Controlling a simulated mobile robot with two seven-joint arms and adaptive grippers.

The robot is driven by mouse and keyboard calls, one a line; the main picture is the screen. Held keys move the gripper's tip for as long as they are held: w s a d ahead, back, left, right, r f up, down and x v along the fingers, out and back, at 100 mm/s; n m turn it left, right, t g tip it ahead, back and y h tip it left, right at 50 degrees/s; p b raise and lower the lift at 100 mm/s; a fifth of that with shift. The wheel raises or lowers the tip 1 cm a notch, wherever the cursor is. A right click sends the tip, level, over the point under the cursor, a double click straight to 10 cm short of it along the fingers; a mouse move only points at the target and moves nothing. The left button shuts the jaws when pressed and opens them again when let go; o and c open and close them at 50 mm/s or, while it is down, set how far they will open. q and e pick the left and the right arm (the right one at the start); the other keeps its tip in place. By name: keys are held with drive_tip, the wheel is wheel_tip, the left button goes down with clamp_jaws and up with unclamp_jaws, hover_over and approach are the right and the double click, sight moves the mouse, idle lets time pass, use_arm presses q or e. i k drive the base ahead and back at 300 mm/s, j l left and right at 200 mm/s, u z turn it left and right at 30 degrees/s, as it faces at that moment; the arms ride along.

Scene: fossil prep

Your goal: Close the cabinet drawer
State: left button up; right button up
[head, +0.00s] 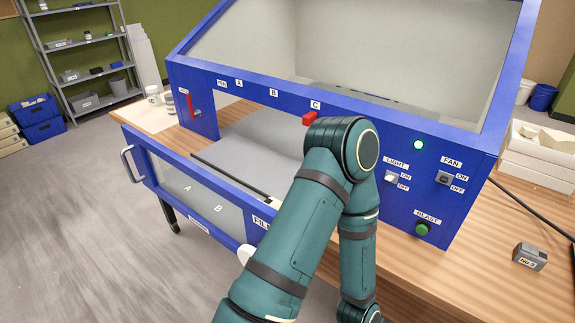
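The blue cabinet (445,215) stands on a wooden table, with a slanted clear hood on top. Its drawer or front panel (200,165) stands out from the cabinet at the left, showing a wide opening (245,130) behind it. The panel has a blue frame, a pale window marked A and B, a label partly hidden by my arm, and a grey handle (127,163) at its left end. One teal arm of mine crosses in front of the cabinet and covers the panel's right part. Its bent joint is near the red tab. Neither gripper is in view.
A red lever (189,105) and a red tab (309,119) sit on the cabinet front, with light and fan switches and a green button (422,229) at right. A grey block (529,257) lies on the table (490,285). Open floor (70,220) is at left.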

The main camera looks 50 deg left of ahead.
sight(222, 188)
drive_tip(key=l+u, duration=0.2)
drive_tip(key=u, duration=0.15)
drive_tip(key=l+u, duration=0.3)
drive_tip(key=j+u, duration=0.25)
drive_tip(key=u, duration=0.25)
drive_tip(key=k+j+u, duration=0.1)
drive_tip(key=j+u, duration=0.2)
drive_tip(key=u, duration=0.2)
